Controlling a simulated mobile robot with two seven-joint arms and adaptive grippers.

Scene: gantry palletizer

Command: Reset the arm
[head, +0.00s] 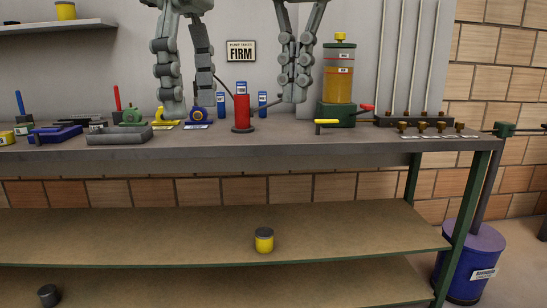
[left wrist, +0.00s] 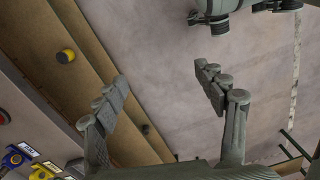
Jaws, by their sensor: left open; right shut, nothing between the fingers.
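My left gripper (head: 190,104) hangs down from the top of the head view, over the back of the workbench (head: 250,150). Its two fingers are spread with nothing between them. In the left wrist view its fingers (left wrist: 160,78) are also wide apart and empty. My right gripper (head: 293,92) hangs to the right of it, its fingers together and holding nothing. It appears between the red canister (head: 242,113) and the amber-filled cylinder (head: 339,85). The gripper fingers hide part of the wall and some small bench items.
Yellow and blue parts (head: 196,114), a grey tray (head: 119,135) and blue tray (head: 54,134) lie left on the bench. Valves with pipes (head: 421,124) stand right. A yellow can (head: 264,240) sits on the lower shelf. A blue drum (head: 468,265) stands on the floor. The bench front is mostly clear.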

